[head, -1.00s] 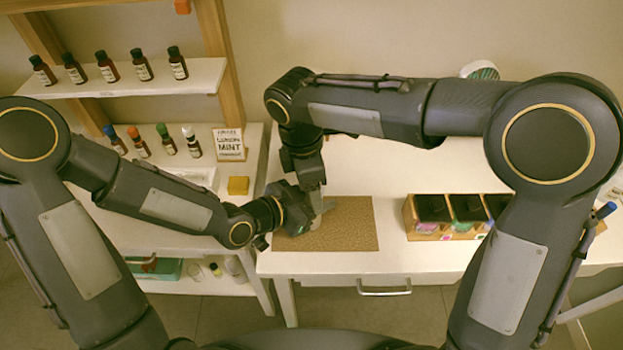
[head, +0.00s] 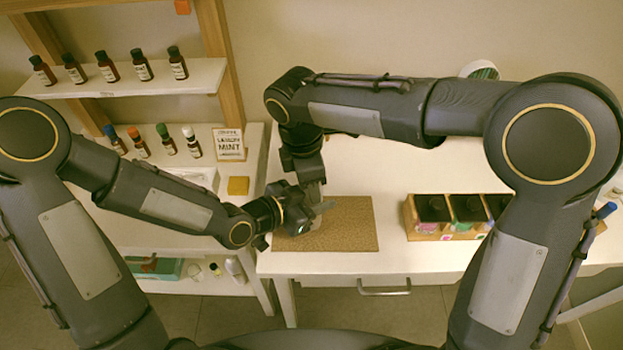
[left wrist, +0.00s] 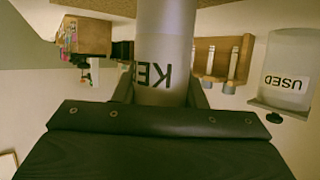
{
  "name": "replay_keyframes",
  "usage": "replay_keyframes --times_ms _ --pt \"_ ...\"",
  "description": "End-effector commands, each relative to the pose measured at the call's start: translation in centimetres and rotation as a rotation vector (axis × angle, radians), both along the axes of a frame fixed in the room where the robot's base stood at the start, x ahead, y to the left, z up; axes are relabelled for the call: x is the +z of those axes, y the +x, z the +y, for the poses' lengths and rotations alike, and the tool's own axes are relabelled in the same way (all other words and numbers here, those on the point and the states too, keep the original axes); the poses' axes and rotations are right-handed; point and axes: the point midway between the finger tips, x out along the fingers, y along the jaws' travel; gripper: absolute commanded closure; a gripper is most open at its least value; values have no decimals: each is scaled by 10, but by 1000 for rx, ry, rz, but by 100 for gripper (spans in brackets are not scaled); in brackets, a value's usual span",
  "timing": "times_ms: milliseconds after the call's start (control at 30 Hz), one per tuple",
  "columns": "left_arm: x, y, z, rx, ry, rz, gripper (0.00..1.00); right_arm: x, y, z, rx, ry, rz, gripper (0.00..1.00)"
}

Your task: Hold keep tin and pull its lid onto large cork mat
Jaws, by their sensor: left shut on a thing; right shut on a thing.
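The keep tin (left wrist: 163,75), a pale cylinder with a black label, stands between my left gripper's fingers in the left wrist view, its label upside down there. My left gripper (head: 316,212) is shut on the tin over the left part of the large cork mat (head: 345,236). My right gripper (head: 314,192) comes down from above at the same spot and is shut, apparently on the lid. The tin and lid are mostly hidden by the grippers in the head view, so I cannot tell whether the lid is apart from the tin.
A container labelled USED (left wrist: 288,75) shows in the left wrist view. A yellow block (head: 238,185) and a bottle shelf (head: 130,85) are at left. The mat's right part is clear.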

Motion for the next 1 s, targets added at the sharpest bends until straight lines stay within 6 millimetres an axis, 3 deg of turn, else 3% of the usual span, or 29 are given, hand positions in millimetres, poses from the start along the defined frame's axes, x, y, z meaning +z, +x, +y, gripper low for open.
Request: replay_keyframes --times_ms 1000 --pt "0 0 0 0 0 1 100 23 0 1 1 2 0 84"
